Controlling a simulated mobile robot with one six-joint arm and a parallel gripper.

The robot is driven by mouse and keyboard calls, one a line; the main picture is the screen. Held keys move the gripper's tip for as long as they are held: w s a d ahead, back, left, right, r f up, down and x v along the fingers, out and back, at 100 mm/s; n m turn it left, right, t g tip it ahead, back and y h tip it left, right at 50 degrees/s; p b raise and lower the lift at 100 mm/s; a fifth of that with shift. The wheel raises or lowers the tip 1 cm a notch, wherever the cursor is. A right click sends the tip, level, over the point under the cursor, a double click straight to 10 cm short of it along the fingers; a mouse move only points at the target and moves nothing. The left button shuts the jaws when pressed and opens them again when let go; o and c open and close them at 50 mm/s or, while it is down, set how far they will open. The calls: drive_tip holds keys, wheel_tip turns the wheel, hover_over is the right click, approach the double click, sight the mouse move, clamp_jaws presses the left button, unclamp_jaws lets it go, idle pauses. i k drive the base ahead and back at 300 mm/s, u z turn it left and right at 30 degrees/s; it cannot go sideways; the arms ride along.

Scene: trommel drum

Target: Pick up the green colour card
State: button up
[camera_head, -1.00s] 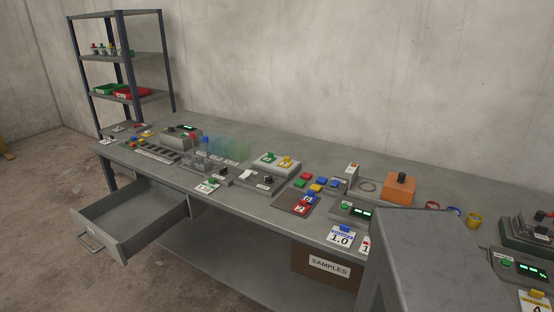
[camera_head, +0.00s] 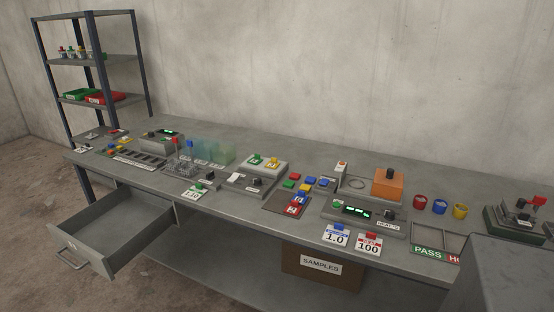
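Several small coloured pieces lie on the bench near its middle, left of the orange box. One is a green piece (camera_head: 288,184), apparently the green colour card, at the front left of that group. A red piece (camera_head: 295,175), a yellow piece (camera_head: 304,188) and a blue piece (camera_head: 310,180) lie close to it. Other green-topped items are a tag on the pale raised tray (camera_head: 256,159) and a white card (camera_head: 195,193) near the front edge. My gripper is not in view.
The grey bench (camera_head: 400,257) is crowded with devices. An open drawer (camera_head: 115,232) juts out at the front left. An orange box (camera_head: 388,183) and red, blue and yellow cups stand to the right. A shelf rack (camera_head: 93,62) stands behind left. A grey block, probably my arm, covers the lower right.

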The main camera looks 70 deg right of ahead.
sight(255, 160)
drive_tip(key=z, duration=0.75)
drive_tip(key=i, duration=1)
drive_tip(key=z, duration=0.05)
drive_tip(key=k, duration=0.95)
drive_tip(key=u, duration=0.2)
drive_tip(key=i, duration=0.15)
drive_tip(key=z, duration=0.05)
